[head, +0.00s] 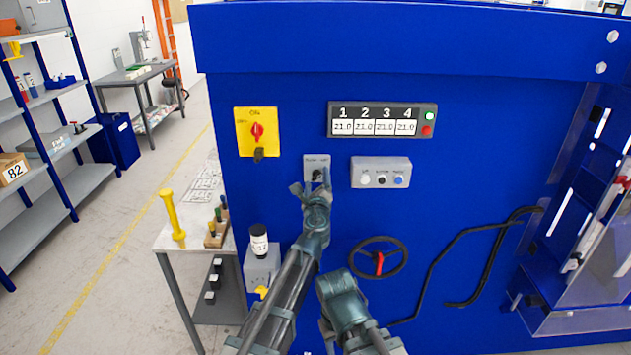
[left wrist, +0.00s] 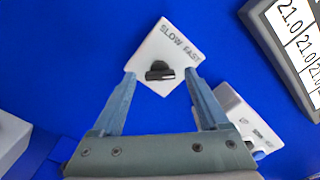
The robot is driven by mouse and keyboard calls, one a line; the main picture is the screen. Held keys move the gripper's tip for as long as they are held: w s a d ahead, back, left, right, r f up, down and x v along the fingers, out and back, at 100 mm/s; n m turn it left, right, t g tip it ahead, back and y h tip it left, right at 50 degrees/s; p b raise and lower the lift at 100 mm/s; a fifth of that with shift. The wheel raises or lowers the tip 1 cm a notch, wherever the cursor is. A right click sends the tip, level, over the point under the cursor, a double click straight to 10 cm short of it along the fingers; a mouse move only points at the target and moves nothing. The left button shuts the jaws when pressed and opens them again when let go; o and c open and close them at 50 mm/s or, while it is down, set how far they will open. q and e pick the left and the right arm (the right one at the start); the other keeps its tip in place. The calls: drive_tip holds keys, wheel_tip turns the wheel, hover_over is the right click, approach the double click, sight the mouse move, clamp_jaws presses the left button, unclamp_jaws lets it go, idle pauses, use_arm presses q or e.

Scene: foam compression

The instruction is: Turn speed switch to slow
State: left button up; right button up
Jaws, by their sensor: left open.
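The speed switch is a small dark knob (left wrist: 160,71) on a light grey plate (left wrist: 165,48) marked SLOW and FAST in the left wrist view. The same plate (head: 317,161) shows on the blue machine front in the head view. My left gripper (head: 311,182) is in front of the plate. In the left wrist view my left gripper (left wrist: 160,80) is open, with one finger on each side of the knob. I see no clear contact with the knob. I cannot tell which label the knob points to. My right arm is low in the head view; its fingertips do not show clearly.
A panel with several buttons (head: 381,173) is just right of the switch. A numeric display (head: 382,120) is above, and a yellow-red switch (head: 257,131) is at upper left. A handwheel (head: 378,258) is below right. A small table (head: 175,237) stands at left.

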use_arm(q)
drive_tip(key=shift+c, duration=0.3)
clamp_jaws()
drive_tip(key=shift+n, duration=0.3)
drive_tip(key=n, duration=0.3)
drive_tip(key=shift+n, duration=0.3)
drive_tip(key=n, duration=0.4)
drive_tip(key=shift+n, duration=0.3)
drive_tip(key=n, duration=0.4)
drive_tip(key=shift+s+n, duration=0.1)
drive_tip(key=shift+n, duration=2.4)
